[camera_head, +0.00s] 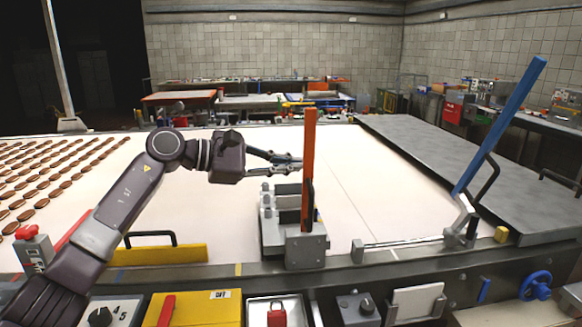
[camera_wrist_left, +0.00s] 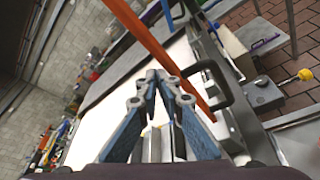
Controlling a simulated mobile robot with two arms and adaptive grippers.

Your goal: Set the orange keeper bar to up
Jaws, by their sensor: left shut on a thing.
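The orange keeper bar (camera_head: 309,165) stands nearly upright on a grey metal block (camera_head: 305,250) at the near edge of the white belt. In the left wrist view the orange bar (camera_wrist_left: 150,40) runs diagonally past the fingertips. My left gripper (camera_head: 292,163) reaches in from the left at the upper half of the bar, its fingers shut on it. In the left wrist view the blue-padded fingers (camera_wrist_left: 158,85) come together beside the bar. The exact contact is hard to see. My right gripper is not in view.
A blue bar (camera_head: 500,125) leans to the right on a bracket at the right. A grey plate (camera_head: 430,160) covers the belt's right side. Rows of brown biscuits (camera_head: 50,175) lie at the left. A yellow block (camera_head: 160,255) with a black handle sits in front.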

